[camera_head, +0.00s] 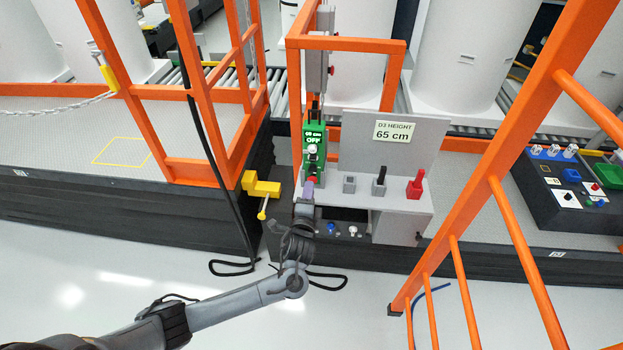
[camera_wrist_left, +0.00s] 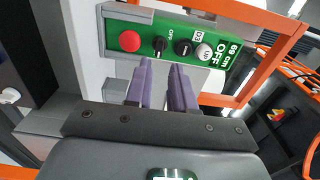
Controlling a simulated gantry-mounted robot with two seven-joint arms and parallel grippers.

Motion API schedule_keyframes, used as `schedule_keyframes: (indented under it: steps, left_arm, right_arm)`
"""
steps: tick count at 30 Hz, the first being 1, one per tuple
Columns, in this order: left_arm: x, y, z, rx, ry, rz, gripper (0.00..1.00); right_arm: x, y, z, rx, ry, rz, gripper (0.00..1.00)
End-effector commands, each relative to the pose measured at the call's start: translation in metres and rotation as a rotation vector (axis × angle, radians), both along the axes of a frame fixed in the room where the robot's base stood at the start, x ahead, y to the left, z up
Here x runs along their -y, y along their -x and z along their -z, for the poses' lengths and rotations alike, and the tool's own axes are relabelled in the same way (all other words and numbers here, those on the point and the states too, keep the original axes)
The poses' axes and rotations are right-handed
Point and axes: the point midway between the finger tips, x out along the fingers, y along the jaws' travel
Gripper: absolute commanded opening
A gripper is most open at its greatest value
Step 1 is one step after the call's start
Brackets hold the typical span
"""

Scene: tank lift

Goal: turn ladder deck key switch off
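The green control panel (camera_head: 319,160) hangs upright on a post left of the sign in the head view. Up close in the wrist view, the panel (camera_wrist_left: 228,58) carries a red button (camera_wrist_left: 130,41), two black knobs (camera_wrist_left: 159,44) (camera_wrist_left: 183,48) and a pale round knob (camera_wrist_left: 204,51). Large white text on it includes "OFF". I cannot tell for certain which knob is the key switch. My left gripper (camera_head: 309,183) is at the panel's lower end. Its purple fingers (camera_wrist_left: 162,68) are apart with nothing between them, just short of the black knobs. My right gripper is not in view.
Right of the panel, a grey console (camera_head: 400,199) has a black lever, a red handle (camera_head: 415,187) and a "65 cm" sign (camera_head: 395,131). Orange railings (camera_head: 507,214) stand on both sides. A yellow bracket (camera_head: 262,187) juts out left of my gripper. The floor in front is mostly clear.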

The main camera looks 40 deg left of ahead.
Motion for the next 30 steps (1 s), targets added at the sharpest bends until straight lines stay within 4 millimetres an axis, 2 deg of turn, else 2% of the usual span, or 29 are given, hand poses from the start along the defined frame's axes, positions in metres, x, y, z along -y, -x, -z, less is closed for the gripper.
schedule_keyframes:
  steps: [6, 12, 18, 26, 30]
  left_arm:
    - [-0.019, -0.031, 0.001, 0.0, -0.001, -0.002, 0.23]
    - [-0.031, -0.05, 0.001, -0.001, -0.001, 0.0, 0.23]
    - [-0.036, -0.058, 0.001, -0.001, 0.002, 0.0, 0.23]
    - [-0.036, -0.058, 0.001, -0.001, 0.002, 0.0, 0.23]
    - [-0.036, -0.058, 0.001, -0.002, 0.001, 0.0, 0.05]
  right_arm:
    - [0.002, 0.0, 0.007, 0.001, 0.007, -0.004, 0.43]
    - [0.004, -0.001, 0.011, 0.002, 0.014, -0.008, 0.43]
    - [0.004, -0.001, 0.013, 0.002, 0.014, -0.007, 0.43]
    - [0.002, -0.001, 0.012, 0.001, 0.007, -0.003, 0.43]
    - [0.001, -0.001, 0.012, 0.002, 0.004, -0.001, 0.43]
